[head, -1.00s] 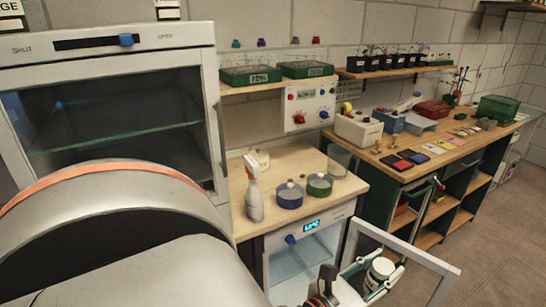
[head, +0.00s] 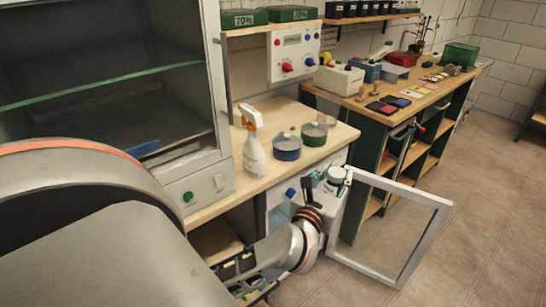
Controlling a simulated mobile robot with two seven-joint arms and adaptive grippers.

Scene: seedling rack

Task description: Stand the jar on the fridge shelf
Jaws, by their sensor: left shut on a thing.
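The white jar (head: 336,175) with a pale lid is at the upper front of the small fridge, near the door's hinge side. My left gripper (head: 324,184) is shut on the jar, its dark fingers beside it. The small white fridge (head: 278,214) stands under the wooden counter with its framed glass door (head: 444,222) swung open to the right. My left gripper and arm cover most of the fridge opening, so its shelf is hidden. I cannot tell whether the jar is inside the opening or in front of it. My right gripper is out of view.
On the counter (head: 228,200) above stand a spray bottle (head: 254,158), a blue round container (head: 287,149) and a green one (head: 314,135). A glass-fronted cabinet (head: 188,165) stands at left. The floor (head: 470,245) right of the open door is clear.

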